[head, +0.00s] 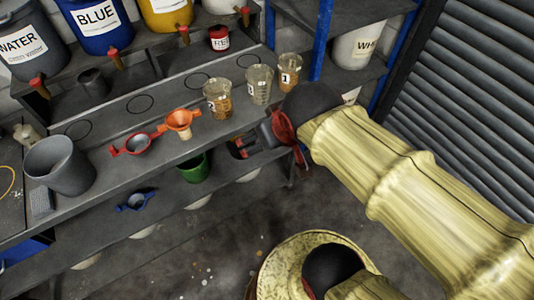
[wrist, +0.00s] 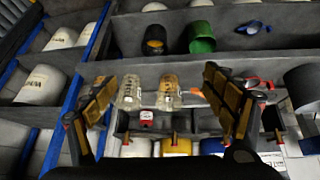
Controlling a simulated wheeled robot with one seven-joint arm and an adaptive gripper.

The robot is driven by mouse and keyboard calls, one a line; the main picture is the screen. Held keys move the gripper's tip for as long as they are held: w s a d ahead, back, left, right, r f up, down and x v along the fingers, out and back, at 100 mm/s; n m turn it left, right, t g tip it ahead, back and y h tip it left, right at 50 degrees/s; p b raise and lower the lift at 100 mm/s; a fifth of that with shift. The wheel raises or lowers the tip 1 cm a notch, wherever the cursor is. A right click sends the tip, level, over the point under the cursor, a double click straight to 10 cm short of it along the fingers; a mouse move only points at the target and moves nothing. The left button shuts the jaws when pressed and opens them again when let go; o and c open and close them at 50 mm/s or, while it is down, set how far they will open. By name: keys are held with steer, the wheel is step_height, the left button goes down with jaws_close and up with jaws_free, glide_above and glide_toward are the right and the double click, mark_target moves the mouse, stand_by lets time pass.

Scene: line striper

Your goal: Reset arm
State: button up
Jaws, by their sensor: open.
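My arm (head: 400,165), in a pale yellow cover, reaches in from the right of the head view toward the workbench. My gripper (wrist: 160,98) is open, with its two fingers spread wide and nothing held between them in the wrist view. In the head view the gripper is mostly hidden behind my wrist; a dark and red part shows near the bench's right end. Clear beakers stand beyond the fingers, including one with brown content (wrist: 170,90) and a clear one (wrist: 130,92).
Paint dispensers, including a blue one (head: 95,38), stand above. A green cup (head: 195,167) sits below. A ribbed shutter (head: 460,90) is at right.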

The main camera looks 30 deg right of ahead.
steer(key=shift+n+g+y, duration=0.3)
steer(key=shift+g+y, duration=0.2)
steer(key=s+a, duration=0.1)
steer(key=s, duration=0.1)
steer(key=s+a, duration=0.2)
steer(key=shift+s, duration=0.25)
steer(key=shift+c, duration=0.3)
stand_by(0.3)
